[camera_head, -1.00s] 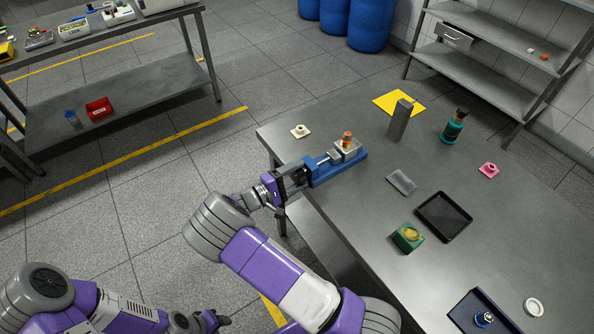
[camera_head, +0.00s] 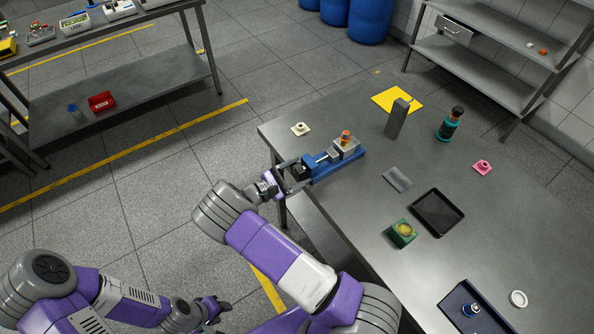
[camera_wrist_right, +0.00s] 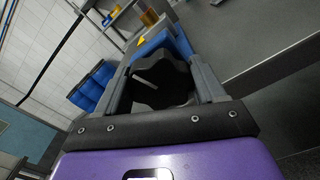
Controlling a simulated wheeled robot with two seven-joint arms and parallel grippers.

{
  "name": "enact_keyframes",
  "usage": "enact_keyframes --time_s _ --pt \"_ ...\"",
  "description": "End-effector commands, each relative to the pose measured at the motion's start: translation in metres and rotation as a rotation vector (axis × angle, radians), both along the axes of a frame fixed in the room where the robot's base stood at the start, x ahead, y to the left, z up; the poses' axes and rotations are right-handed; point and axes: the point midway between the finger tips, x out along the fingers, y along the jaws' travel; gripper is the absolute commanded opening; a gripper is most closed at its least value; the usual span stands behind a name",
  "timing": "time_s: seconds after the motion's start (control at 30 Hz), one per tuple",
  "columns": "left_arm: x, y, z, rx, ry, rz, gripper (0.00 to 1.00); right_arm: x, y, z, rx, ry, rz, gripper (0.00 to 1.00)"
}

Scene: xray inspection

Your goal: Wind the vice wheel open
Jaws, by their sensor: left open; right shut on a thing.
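The blue vice (camera_head: 338,165) lies at the table's left edge. A grey block with an orange-topped piece (camera_head: 346,138) sits at its far end. The vice's dark lobed wheel (camera_wrist_right: 158,82) is at the near end, between the fingers of my right gripper (camera_wrist_right: 163,72) in the right wrist view. In the head view my right gripper (camera_head: 293,177) reaches it from the left, and its fingers hide part of the wheel. My left gripper (camera_head: 218,307) is open and empty, low over the floor, away from the table.
On the steel table (camera_head: 345,215) are a white flanged piece (camera_head: 300,129), a grey upright block (camera_head: 397,118), a teal bottle (camera_head: 450,124), a black tray (camera_head: 437,213) and a green box (camera_head: 402,233). The floor left of the vice is clear.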

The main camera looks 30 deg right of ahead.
Motion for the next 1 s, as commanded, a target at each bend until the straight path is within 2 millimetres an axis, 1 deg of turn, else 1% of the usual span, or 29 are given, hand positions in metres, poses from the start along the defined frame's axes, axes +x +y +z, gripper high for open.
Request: enact_keyframes --time_s 0.23,0.63,0.67,0.7,0.77,0.8,1.0 --pt "0.0000 0.0000 0.0026 0.000 0.000 0.000 0.43 0.0003 0.0009 -0.0008 -0.002 0.049 0.002 0.39" --pt "0.0000 0.0000 0.0025 0.000 0.000 0.000 0.43 0.0002 0.0010 -0.0012 -0.002 0.053 0.002 0.39" --pt "0.0000 0.0000 0.0025 0.000 0.000 0.000 0.43 0.0002 0.0010 -0.0012 -0.002 0.053 0.002 0.72" --pt "0.0000 0.0000 0.0025 0.000 0.000 0.000 0.43 0.0002 0.0009 -0.0011 -0.002 0.053 0.002 0.78" --pt "0.0000 0.0000 0.0025 0.000 0.000 0.000 0.43 0.0002 0.0008 -0.0009 -0.002 0.052 0.002 0.88" --pt "0.0000 0.0000 0.0026 0.000 0.000 0.000 0.43 0.0001 0.0007 -0.0008 -0.003 0.052 0.002 0.90" --pt "0.0000 0.0000 0.0026 0.000 0.000 0.000 0.43 0.0002 0.0003 -0.0004 -0.003 0.052 0.000 0.90"
